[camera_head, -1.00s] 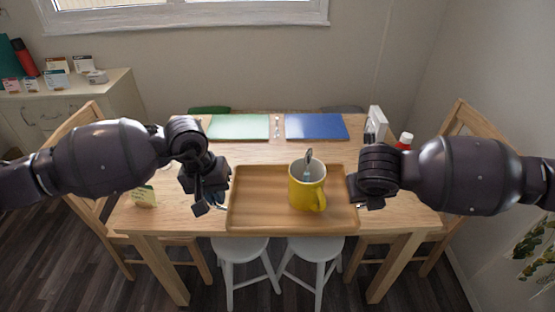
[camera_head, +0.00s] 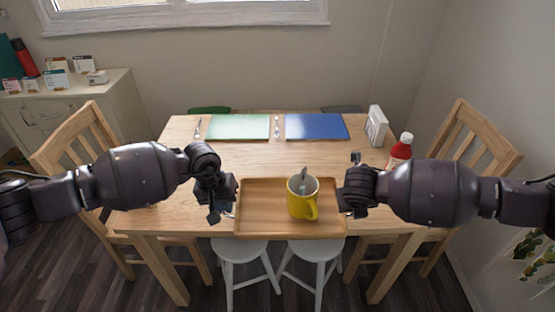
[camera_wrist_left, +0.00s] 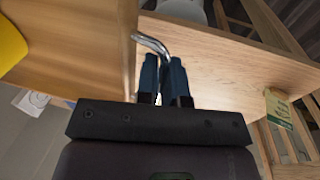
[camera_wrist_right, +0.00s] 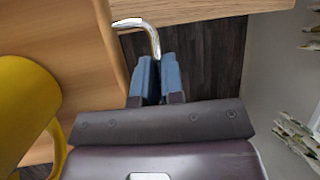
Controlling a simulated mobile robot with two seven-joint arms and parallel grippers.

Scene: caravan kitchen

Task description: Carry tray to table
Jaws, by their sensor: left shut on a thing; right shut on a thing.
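The wooden tray (camera_head: 265,224) is level over the table's front edge in the head view. A yellow mug (camera_head: 301,204) with a spoon in it stands upright on the tray. My left gripper (camera_head: 226,212) is shut on the tray's left metal handle (camera_wrist_left: 152,43). My right gripper (camera_head: 348,208) is shut on the right metal handle (camera_wrist_right: 150,32). The wooden table (camera_head: 190,218) is below and behind the tray. I cannot tell whether the tray touches the tabletop.
A green mat (camera_head: 238,127) and a blue mat (camera_head: 316,126) lie at the table's back with cutlery. A white box (camera_head: 376,127) and red bottle (camera_head: 401,150) stand at the right. A small card (camera_wrist_left: 279,107) is near the left. White stools (camera_head: 240,250) are below.

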